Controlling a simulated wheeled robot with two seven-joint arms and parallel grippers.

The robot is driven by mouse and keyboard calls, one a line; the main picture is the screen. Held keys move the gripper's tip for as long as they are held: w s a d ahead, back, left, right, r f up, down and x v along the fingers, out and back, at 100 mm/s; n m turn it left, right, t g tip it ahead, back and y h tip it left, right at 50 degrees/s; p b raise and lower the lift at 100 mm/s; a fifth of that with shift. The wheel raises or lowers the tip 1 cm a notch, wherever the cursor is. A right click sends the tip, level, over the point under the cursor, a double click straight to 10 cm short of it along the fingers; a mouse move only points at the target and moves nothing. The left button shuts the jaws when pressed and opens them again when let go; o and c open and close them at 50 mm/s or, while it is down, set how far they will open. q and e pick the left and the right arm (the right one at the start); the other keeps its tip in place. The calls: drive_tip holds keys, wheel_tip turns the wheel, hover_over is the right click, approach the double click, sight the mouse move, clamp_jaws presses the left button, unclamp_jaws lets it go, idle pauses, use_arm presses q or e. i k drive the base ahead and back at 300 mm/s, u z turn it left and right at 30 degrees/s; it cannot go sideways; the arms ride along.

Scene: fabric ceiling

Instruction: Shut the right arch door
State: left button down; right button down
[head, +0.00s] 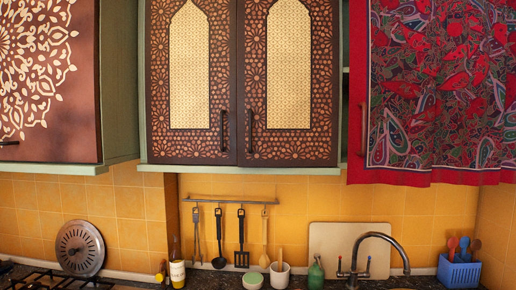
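The right arch door (322,95) is the right one of two dark brown, patterned doors on the green wall cabinet at the top middle. It has a pale yellow pointed-arch panel (289,65) and a dark upright handle (250,130) near its left edge. It looks nearly level with the left arch door (158,95), its bottom edge perhaps a little lower. I cannot tell whether it stands slightly ajar. Neither of my grippers shows in the head view.
A red door with patterned cloth (440,90) hangs at the right, seemingly swung forward. A brown door with a cream pattern (80,110) is at the left. Below are hanging utensils (241,240), a tap (376,236), a blue holder (459,272) and a bottle (177,268).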

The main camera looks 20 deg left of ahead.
sight(288, 51)
drive_tip(key=z, duration=1)
drive_tip(key=k, duration=0.75)
drive_tip(key=u, duration=0.9)
drive_tip(key=i, duration=0.5)
drive_tip(key=z, duration=0.05)
